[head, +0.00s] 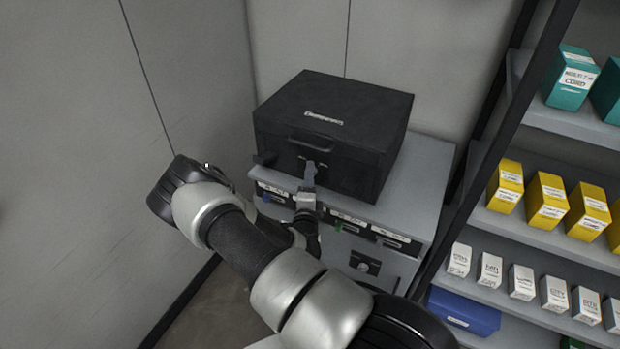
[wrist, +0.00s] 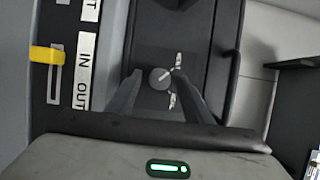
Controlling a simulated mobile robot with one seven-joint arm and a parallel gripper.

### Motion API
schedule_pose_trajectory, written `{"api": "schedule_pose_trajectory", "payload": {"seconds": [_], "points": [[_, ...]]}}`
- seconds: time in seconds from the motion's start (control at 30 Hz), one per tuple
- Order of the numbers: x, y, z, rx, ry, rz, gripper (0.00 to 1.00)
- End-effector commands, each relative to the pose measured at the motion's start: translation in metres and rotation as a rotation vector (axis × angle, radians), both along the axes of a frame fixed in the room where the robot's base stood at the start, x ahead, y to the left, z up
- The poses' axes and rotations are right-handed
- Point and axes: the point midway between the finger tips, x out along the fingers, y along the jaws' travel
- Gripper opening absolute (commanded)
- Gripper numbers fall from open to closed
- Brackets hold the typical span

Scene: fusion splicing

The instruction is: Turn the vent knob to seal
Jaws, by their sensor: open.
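The vent knob (wrist: 160,78) is a small round grey dial with a pale pointer line on the dark front of the black box (head: 335,108). Two small white labels sit beside it, too small to read. In the wrist view the pointer slants towards the upper one. My gripper (wrist: 157,75) is open, with one dark finger on each side of the knob; I cannot tell whether they touch it. In the head view my gripper (head: 309,175) is at the box's front, below its handle, and hides the knob.
The box stands on a grey cabinet (head: 425,170) with coloured sliders and labels; a yellow slider (wrist: 46,55) shows beside IN and OUT. The box handle (wrist: 233,72) is close by. A shelf rack (head: 545,120) with small boxes stands right; a wall is left.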

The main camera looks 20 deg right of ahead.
Motion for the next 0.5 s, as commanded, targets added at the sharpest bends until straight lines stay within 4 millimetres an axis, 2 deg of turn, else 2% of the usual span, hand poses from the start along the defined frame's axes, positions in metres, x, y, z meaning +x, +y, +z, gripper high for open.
{"api": "schedule_pose_trajectory", "payload": {"seconds": [0.23,0.5], "points": [[0.0007,-0.0005,0.0,0.0,0.0,0.0,0.46],[0.0006,-0.0004,0.0,0.0,0.0,0.0,0.05]]}}
